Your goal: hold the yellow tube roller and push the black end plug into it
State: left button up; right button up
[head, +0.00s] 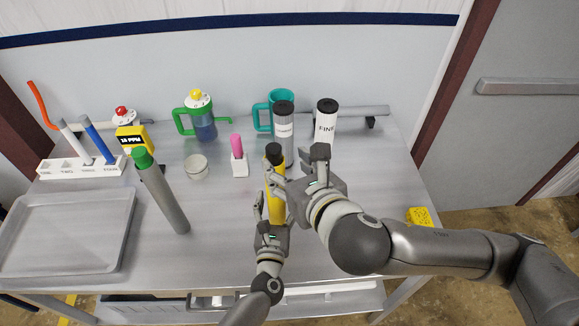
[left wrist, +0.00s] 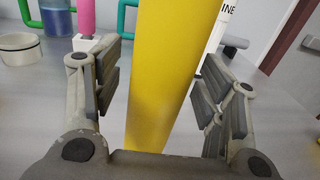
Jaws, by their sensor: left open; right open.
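The yellow tube roller (head: 277,208) stands near the middle of the bench, with the black end plug (head: 274,152) at its top end. I cannot tell how deep the plug sits. My left gripper (head: 271,212) is open around the lower part of the tube. In the left wrist view the tube (left wrist: 160,75) passes between the open fingers (left wrist: 160,90), with visible gaps on both sides. My right gripper (head: 298,170) is open just right of the tube's upper part, below the plug's height in the picture, and partly covers the tube. The plug is out of the left wrist view.
A grey tube with a green top (head: 162,195) stands to the left. An empty tray (head: 127,225) lies at left.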

pick_arm(q)
jog(key=shift+s, duration=0.2)
jog(key=s+a, duration=0.1)
jog(key=s, duration=1)
jog(key=shift+s+a, duration=0.3)
